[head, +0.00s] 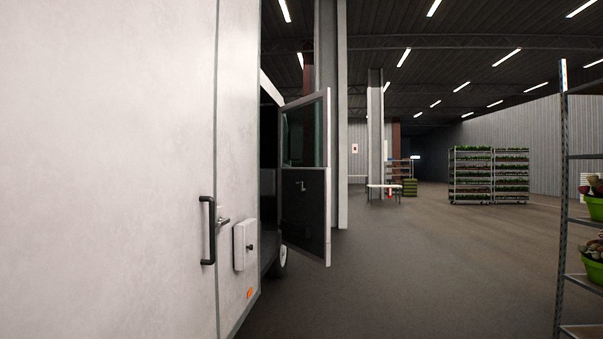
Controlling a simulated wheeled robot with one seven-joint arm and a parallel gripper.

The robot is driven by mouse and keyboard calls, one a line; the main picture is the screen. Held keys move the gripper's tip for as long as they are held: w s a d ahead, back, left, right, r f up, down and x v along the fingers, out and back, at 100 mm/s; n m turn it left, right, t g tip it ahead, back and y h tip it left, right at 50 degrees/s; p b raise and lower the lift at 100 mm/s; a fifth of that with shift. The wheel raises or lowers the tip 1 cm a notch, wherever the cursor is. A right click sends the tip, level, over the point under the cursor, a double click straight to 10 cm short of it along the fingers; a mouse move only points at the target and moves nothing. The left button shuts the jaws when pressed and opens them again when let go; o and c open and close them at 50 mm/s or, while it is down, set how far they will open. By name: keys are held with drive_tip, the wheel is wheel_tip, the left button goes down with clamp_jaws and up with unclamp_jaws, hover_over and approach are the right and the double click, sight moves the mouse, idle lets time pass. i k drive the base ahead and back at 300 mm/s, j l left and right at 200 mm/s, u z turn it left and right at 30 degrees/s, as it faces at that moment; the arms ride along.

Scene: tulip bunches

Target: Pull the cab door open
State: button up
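The cab door (314,200) stands swung out from the side of a white vehicle, left of the middle in the head view. It has a window (304,135) in its upper half and a dark inner panel with a small handle (300,186). A dark opening (268,180) shows beside it. The white body side (110,170) fills the left of the view, with a black grab handle (207,230), a small latch (222,222) and a pale box (245,245). My gripper is not in view.
A shelf rack (561,210) with green pots (591,271) stands close at the right edge. Farther back are plant trolleys (488,175), a table (384,186) and grey columns (376,130). The floor (430,270) between the door and the near rack is clear.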

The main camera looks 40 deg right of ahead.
sight(304, 217)
drive_tip(key=i+l+z, duration=0.75)
drive_tip(key=i, duration=0.65)
drive_tip(key=i+j+z, duration=0.15)
drive_tip(key=i+z, duration=0.15)
drive_tip(key=i, duration=2.65)
